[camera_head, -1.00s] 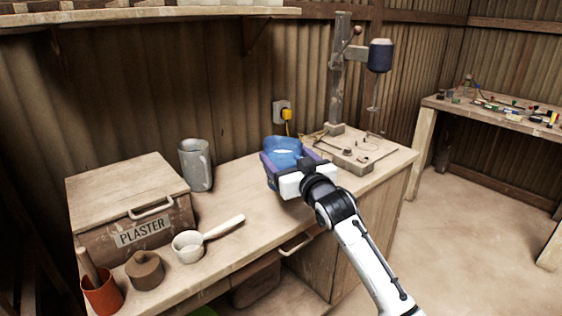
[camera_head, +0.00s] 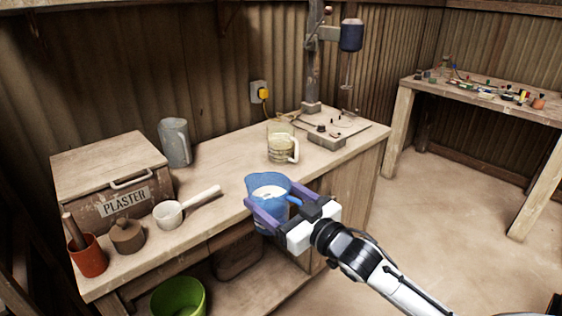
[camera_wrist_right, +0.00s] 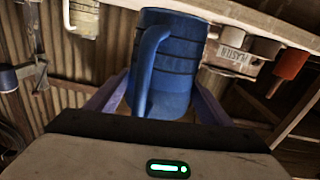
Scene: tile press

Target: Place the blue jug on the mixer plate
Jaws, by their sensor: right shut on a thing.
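The blue jug (camera_head: 266,192) is held upright in my right gripper (camera_head: 268,196), in front of the workbench's front edge. Whitish contents show through its open top. Its handle points back toward my wrist. In the right wrist view the jug (camera_wrist_right: 178,75) fills the space between the two purple fingers, which are shut around its sides. The mixer plate (camera_head: 350,128) is the base of the mixer stand at the bench's far right end, with the blue motor (camera_head: 351,35) and stirrer above it. The jug is apart from the plate. My left gripper is not in view.
A clear jug (camera_head: 281,150) stands on the bench just left of the mixer plate. The bench middle (camera_head: 225,165) is clear.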

